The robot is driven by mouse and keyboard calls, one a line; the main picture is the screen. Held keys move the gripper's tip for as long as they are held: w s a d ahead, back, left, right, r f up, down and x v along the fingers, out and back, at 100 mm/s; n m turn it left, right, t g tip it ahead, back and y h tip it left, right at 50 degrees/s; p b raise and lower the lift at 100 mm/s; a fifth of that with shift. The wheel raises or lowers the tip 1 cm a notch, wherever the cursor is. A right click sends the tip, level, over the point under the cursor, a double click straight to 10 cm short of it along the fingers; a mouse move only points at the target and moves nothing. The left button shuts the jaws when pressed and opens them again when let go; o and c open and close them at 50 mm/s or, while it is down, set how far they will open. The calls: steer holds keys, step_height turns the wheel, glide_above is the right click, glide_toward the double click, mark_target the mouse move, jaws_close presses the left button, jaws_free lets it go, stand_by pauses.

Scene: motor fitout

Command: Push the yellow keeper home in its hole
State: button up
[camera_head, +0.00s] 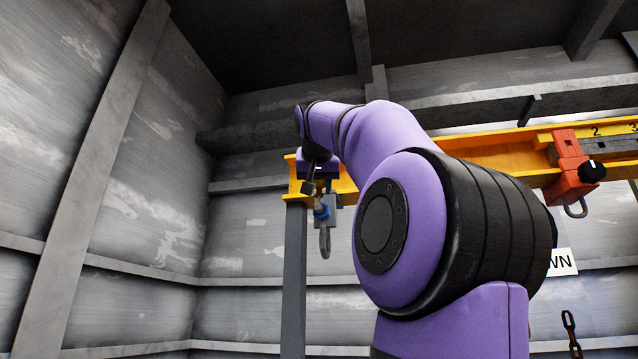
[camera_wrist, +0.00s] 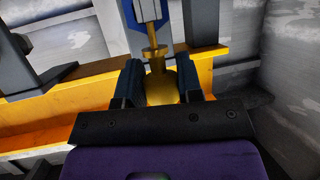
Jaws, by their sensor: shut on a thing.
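The yellow keeper (camera_wrist: 160,88) shows in the wrist view as a gold round knob with a collar and a thin stem. My gripper (camera_wrist: 160,70) is shut on the knob, one dark finger on each side. The stem points away from my gripper to a blue and white part (camera_wrist: 148,12) on a grey block. I cannot see the hole itself or tell how deep the stem sits. In the head view my gripper (camera_head: 318,185) is at the left end of the orange beam, and the keeper is too small to make out clearly there.
The orange beam (camera_head: 505,156) runs right from a grey post (camera_head: 294,280). A grey hook (camera_head: 325,242) hangs below my gripper. A red trolley (camera_head: 572,165) with a black knob sits farther right on the beam. A chain (camera_head: 570,330) hangs at lower right. Grey walls stand close behind.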

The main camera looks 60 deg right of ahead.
steer(key=shift+f, duration=0.95)
steer(key=o, duration=1)
steer(key=shift+a, duration=0.1)
steer(key=v, duration=1)
steer(key=shift+s+a+r, duration=0.15)
steer(key=shift+a+r, duration=0.05)
steer(key=shift+a, duration=0.05)
